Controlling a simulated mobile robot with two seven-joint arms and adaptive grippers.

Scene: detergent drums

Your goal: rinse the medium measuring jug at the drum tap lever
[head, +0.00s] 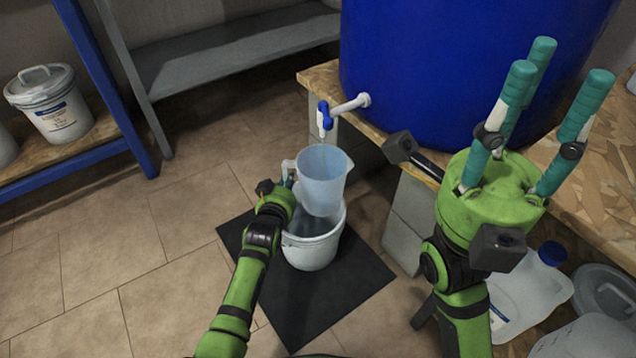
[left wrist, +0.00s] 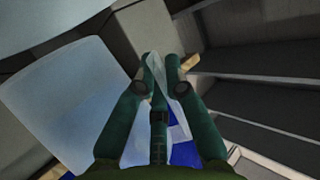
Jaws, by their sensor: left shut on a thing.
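The translucent measuring jug (head: 324,178) is held upright under the drum tap, above a white bucket (head: 314,249). My left gripper (head: 288,178) is shut on the jug's handle at its left side. In the left wrist view the jug (left wrist: 65,100) fills the left, and the fingers (left wrist: 157,75) close around the pale handle. The tap (head: 345,107) has a blue lever (head: 324,115) and white pipe, and a thin stream seems to fall from it into the jug. The blue drum (head: 470,70) stands behind. My right gripper (head: 545,105) is open and empty, fingers pointing up, in front of the drum.
The bucket stands on a black mat (head: 330,305) on the tiled floor. A wooden bench (head: 590,180) bears the drum. Containers, including a jerrycan with a blue cap (head: 525,290), stand at lower right. A lidded tub (head: 52,105) sits on the left shelf. The left floor is clear.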

